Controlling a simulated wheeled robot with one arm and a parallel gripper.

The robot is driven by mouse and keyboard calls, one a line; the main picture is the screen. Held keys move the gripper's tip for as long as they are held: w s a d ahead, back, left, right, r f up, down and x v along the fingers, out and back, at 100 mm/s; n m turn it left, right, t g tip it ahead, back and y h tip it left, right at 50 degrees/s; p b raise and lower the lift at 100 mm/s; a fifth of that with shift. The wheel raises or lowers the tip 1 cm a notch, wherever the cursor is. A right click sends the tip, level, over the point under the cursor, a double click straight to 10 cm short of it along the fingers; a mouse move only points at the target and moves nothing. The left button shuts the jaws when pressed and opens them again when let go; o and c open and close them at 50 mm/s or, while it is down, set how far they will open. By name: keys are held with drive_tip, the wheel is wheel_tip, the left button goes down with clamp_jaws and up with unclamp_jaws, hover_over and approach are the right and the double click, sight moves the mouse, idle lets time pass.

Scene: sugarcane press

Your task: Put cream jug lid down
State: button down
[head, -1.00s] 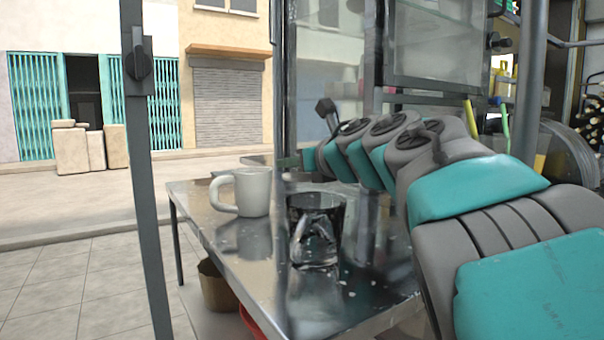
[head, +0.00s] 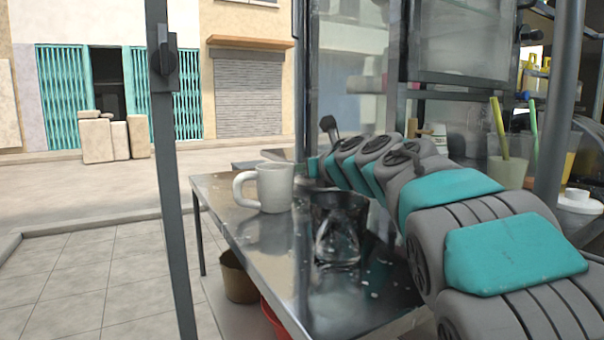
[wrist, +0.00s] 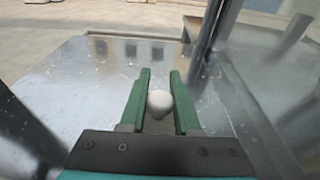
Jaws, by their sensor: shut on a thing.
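The cream jug lid shows in the wrist view as a small white rounded knob (wrist: 160,103) between the green fingers. My gripper (wrist: 160,98) is shut on it, above or near the metal table top (wrist: 85,100). I cannot tell whether the lid touches the table. The rest of the lid is hidden by the fingers. I cannot make out the lid there.
A clear dark-rimmed glass (head: 338,235) stands on the table near the mug. A glass-panelled metal cabinet (head: 460,50) and posts bound the right side. Cups with yellow and green sticks (head: 510,172) stand at the right. The table top in the wrist view is largely bare.

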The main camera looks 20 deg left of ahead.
drive_tip(key=shift+f, duration=0.4)
drive_tip(key=shift+f, duration=0.15)
drive_tip(key=c, duration=0.6)
unclamp_jaws()
drive_tip(key=shift+c, duration=0.2)
drive_tip(key=shift+r, duration=0.25)
drive_tip(key=shift+s+d, duration=0.2)
drive_tip(key=shift+d, duration=0.1)
drive_tip(key=b+v, duration=0.2)
drive_tip(key=v, duration=0.9)
drive_tip(key=shift+d+r, duration=0.1)
